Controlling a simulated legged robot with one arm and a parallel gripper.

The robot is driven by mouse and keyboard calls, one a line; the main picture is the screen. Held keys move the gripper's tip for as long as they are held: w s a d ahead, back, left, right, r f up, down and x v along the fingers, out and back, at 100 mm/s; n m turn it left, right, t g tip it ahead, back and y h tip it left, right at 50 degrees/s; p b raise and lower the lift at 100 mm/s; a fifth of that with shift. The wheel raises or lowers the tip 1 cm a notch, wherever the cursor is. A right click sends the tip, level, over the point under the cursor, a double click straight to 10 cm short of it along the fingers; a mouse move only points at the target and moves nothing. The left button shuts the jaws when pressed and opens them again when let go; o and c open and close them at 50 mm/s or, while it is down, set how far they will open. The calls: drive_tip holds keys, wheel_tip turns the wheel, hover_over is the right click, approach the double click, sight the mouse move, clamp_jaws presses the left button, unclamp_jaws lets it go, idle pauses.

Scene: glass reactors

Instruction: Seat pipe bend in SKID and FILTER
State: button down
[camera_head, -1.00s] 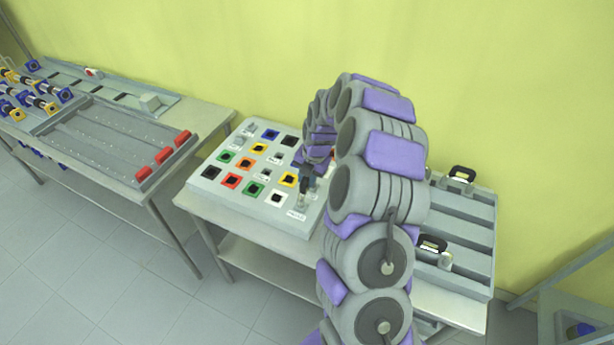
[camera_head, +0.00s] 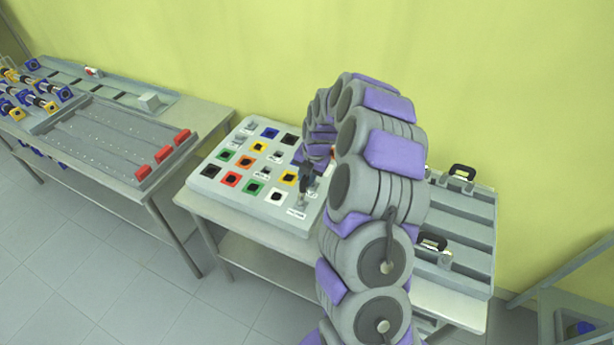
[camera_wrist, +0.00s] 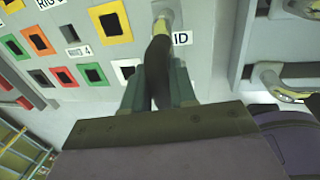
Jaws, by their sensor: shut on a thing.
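The pipe bend (camera_wrist: 159,60) is black and curved, with a pale metal end at its top in the wrist view. My gripper (camera_wrist: 158,88) is shut on it, one greenish finger on each side. The bend's metal end is close to the panel, beside a label (camera_wrist: 182,38) whose visible letters read "ID". I cannot tell whether that end is seated or just in front of a fitting. In the head view, my gripper (camera_head: 309,178) is over the right edge of the socket panel (camera_head: 213,190). The bend's lower end is hidden by my gripper, and no FILTER label is legible.
Coloured square sockets fill the panel left of my gripper, among them a white-framed one (camera_head: 276,197). A grey rack (camera_head: 470,235) with black-handled items stands right of my arm. A left table holds a grey tray (camera_head: 100,140) with red blocks.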

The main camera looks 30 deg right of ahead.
drive_tip(key=shift+s+f, duration=0.1)
drive_tip(key=shift+f, duration=0.05)
drive_tip(key=c, duration=1)
unclamp_jaws()
drive_tip(key=shift+f, duration=0.1)
drive_tip(key=shift+c, duration=0.2)
drive_tip(key=shift+o, duration=1.1)
drive_tip(key=shift+r, duration=0.25)
drive_tip(key=shift+r+p, duration=0.95)
drive_tip(key=shift+r, duration=3.45)
